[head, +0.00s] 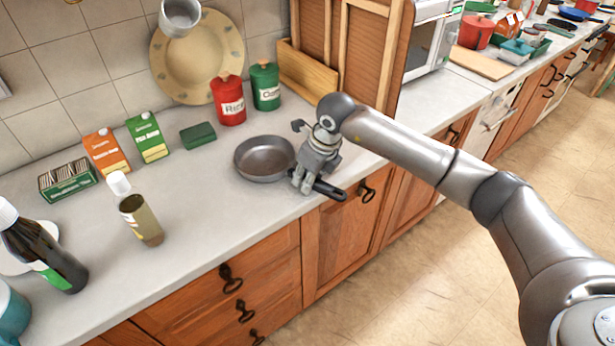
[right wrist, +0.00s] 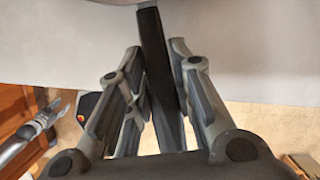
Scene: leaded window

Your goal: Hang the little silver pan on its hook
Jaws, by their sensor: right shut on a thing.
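The silver-grey pan (head: 264,158) with a black handle sits on the counter, its bowl facing up. My right gripper (head: 304,181) is at the counter's front edge, shut on the pan's handle (head: 330,190). In the right wrist view the dark handle (right wrist: 160,70) runs between the two fingers, and only a sliver of the bowl shows at the top. My left gripper (right wrist: 50,113) seems to be the grey one low at the left in the right wrist view, away from the pan; its jaws are too small to judge. No hook is visible.
A small silver vessel (head: 180,17) shows high on the wall before a round tan plate (head: 198,65). Red (head: 229,101) and green (head: 265,86) canisters stand behind the pan. Cartons (head: 107,151), a green block (head: 197,135) and bottles (head: 141,218) are left. Counter front of the pan is clear.

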